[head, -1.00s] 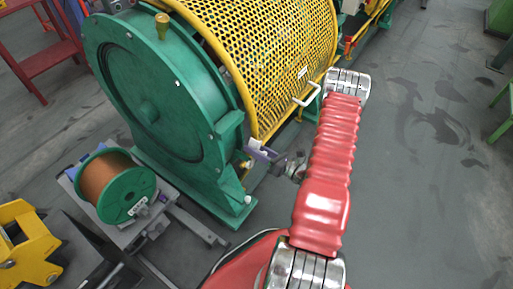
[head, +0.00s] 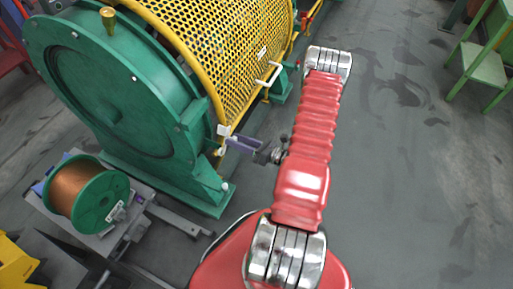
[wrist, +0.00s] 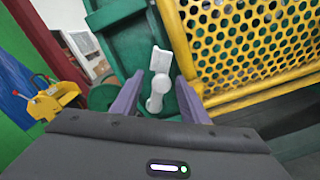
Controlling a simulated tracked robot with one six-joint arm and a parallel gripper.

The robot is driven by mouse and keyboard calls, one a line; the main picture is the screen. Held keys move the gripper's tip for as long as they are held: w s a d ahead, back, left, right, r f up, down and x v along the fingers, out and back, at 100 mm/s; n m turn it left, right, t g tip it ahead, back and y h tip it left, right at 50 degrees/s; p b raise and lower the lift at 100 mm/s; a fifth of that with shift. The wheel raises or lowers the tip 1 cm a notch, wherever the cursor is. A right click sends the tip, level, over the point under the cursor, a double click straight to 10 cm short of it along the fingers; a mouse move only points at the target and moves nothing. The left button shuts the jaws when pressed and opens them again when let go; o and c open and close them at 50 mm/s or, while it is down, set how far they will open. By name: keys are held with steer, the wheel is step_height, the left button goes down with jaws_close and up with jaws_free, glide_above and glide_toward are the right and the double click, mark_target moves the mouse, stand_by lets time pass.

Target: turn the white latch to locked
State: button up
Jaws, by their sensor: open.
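The white latch (wrist: 159,62) is in the middle of the wrist view, on the green machine housing beside the yellow guard. Its flat, broad end points up in the picture and its rounded end is lower down. In the head view the latch (head: 223,130) is a small white piece at the guard's lower corner. My gripper (wrist: 159,82) is open, with one purple finger on each side of the latch. I see a gap on both sides and cannot tell of any contact. In the head view my gripper (head: 238,143) is close to the latch.
The yellow perforated guard (head: 215,50) and green drum housing (head: 110,90) stand close beside my gripper. A copper-coloured spool (head: 77,190) sits on a stand at lower left. A green bench (head: 480,60) is at upper right. The floor right of my arm is clear.

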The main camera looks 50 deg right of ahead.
steer(key=v, duration=0.8)
steer(key=shift+s, duration=0.15)
steer(key=shift+d, duration=0.1)
steer(key=shift+c, duration=0.2)
steer(key=shift+c, duration=0.6)
steer(key=shift+s+d+r, duration=0.1)
steer(key=shift+d+r, duration=0.05)
steer(key=shift+d, duration=0.25)
steer(key=shift+c, duration=0.9)
steer(key=shift+s+r+m+h, duration=0.4)
steer(key=shift+s+r, duration=0.2)
steer(key=shift+r, duration=0.15)
steer(key=c, duration=0.3)
steer(key=m, duration=0.1)
steer(key=s+a+r+m+h, duration=0.1)
steer(key=m, duration=0.2)
steer(key=shift+s+a+r+m, duration=0.4)
jaws_close()
steer(key=s+a+r+m+h, duration=0.1)
steer(key=a+m, duration=0.5)
steer(key=m, duration=0.9)
steer(key=shift+s+r+g+h, duration=0.25)
steer(key=shift+s+g+h, duration=0.15)
steer(key=shift+s+h, duration=0.15)
